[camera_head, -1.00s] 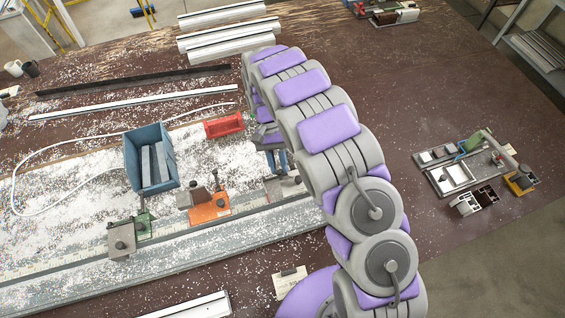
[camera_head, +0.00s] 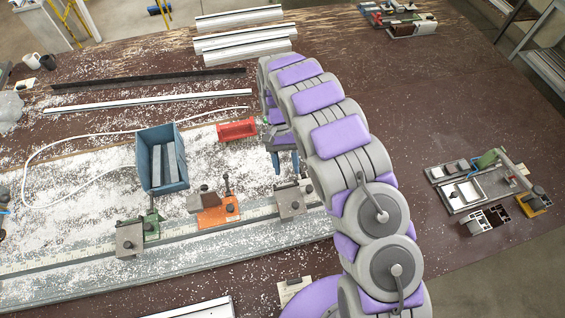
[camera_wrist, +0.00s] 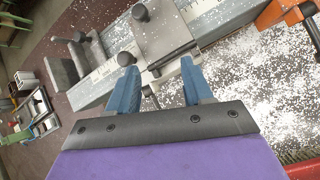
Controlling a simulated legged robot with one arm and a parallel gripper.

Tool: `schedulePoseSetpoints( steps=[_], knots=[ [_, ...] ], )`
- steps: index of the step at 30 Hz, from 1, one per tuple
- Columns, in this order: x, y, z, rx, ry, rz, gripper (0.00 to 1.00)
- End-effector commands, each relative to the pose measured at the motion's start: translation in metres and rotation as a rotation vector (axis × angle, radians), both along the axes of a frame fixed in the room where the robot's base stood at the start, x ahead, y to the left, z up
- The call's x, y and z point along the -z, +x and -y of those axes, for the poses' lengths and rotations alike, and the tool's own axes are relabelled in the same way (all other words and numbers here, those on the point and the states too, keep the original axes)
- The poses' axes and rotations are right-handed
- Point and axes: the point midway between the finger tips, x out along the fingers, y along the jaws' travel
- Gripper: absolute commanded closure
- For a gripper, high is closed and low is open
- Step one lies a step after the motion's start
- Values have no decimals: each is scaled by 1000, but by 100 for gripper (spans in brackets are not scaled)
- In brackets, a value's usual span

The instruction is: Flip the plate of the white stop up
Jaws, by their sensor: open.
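The white stop (camera_head: 291,201) sits at the right end of the row of stops on the rail. In the wrist view its grey plate (camera_wrist: 160,32) lies just beyond my fingertips, with a dark knob near its far corner. My gripper (camera_head: 285,164) hangs above and behind the stop in the head view, pointing down. In the wrist view my gripper (camera_wrist: 158,72) has its two blue fingers apart with nothing held between them. Part of the stop's near side shows between the fingers. Whether a fingertip touches the stop I cannot tell.
An orange stop (camera_head: 217,211) stands left of the white one, and a green stop (camera_head: 139,234) farther left. White chips cover the bench there. The brown table at right is mostly clear.

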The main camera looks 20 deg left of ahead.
Motion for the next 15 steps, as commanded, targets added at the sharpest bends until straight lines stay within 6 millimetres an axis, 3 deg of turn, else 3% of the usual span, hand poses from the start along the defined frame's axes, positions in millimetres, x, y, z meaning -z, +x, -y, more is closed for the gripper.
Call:
schedulePoseSetpoints(
  steps=[9,15],
  knots=[
    [0,2,-7,1,-6,1,50],
    [-17,13,-15,0,-2,3,50]
  ],
)
